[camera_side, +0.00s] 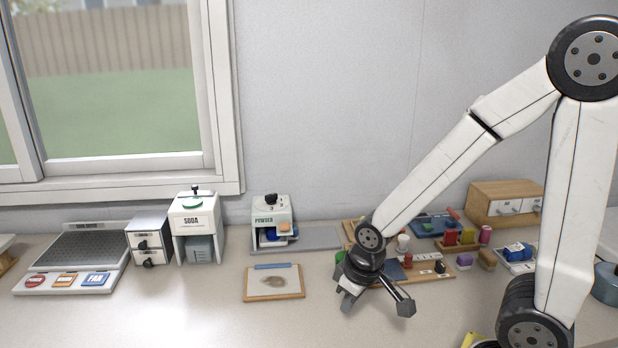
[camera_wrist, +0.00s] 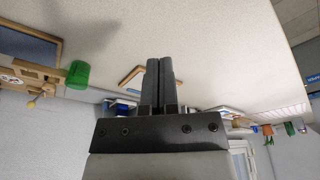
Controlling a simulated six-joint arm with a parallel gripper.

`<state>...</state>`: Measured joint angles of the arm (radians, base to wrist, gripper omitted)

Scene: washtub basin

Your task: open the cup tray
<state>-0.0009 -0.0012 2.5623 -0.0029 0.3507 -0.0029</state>
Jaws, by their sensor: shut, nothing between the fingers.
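No part is plainly marked as the cup tray, and I cannot tell which thing it is. Two drawer units show in the side view: a grey two-drawer unit (camera_side: 148,243) with dark knobs at the left, and a wooden box (camera_side: 490,207) with white drawer fronts at the back right. My gripper (camera_side: 347,301) is above the table, right of the clipboard and well away from both units. In the wrist view my gripper (camera_wrist: 160,62) has its two dark fingers together, shut and empty. A green cup (camera_wrist: 78,75) is to their left.
A soda dispenser (camera_side: 196,217) and a powder dispenser (camera_side: 272,215) stand along the wall. A clipboard (camera_side: 272,296) lies in front, and a scale-like tray (camera_side: 80,247) is far left. Small items crowd the table behind my gripper. The front middle is clear.

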